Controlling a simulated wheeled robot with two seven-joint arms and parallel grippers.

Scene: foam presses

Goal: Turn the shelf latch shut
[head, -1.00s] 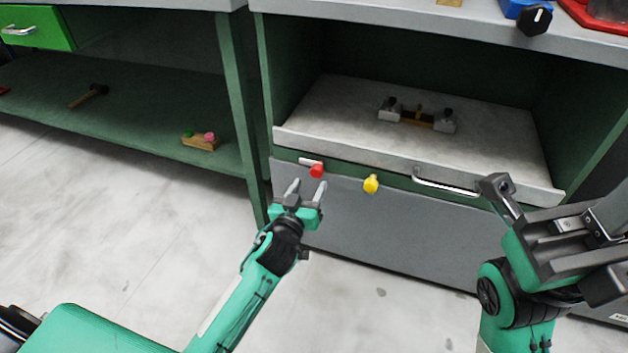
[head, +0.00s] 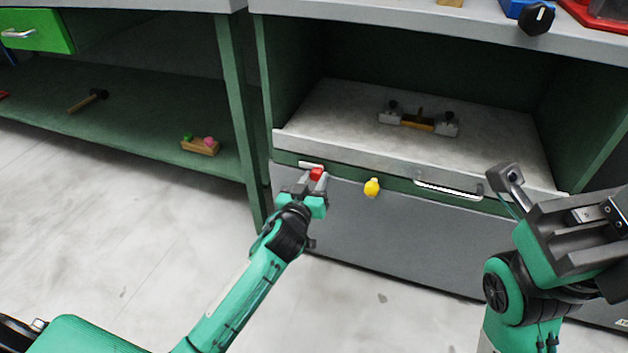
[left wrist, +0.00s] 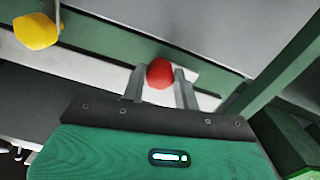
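The shelf latch has a red knob (head: 317,174) and a short pale lever (head: 309,165) on the green front rail below the shelf, at its left. The lever lies roughly level, pointing left from the knob. My left gripper (head: 312,183) is at the knob with one finger on either side. In the left wrist view the red knob (left wrist: 160,73) sits between the fingertips, which look closed against it. My right gripper (head: 550,225) is at the right of the head view, away from the latch; its finger opening is unclear.
A yellow knob (head: 372,187) sits right of the latch, also in the left wrist view (left wrist: 36,31). A metal handle (head: 447,190) is farther right. The grey shelf (head: 345,100) carries a fixture (head: 418,121). A green table leg (head: 240,120) stands left of my left gripper.

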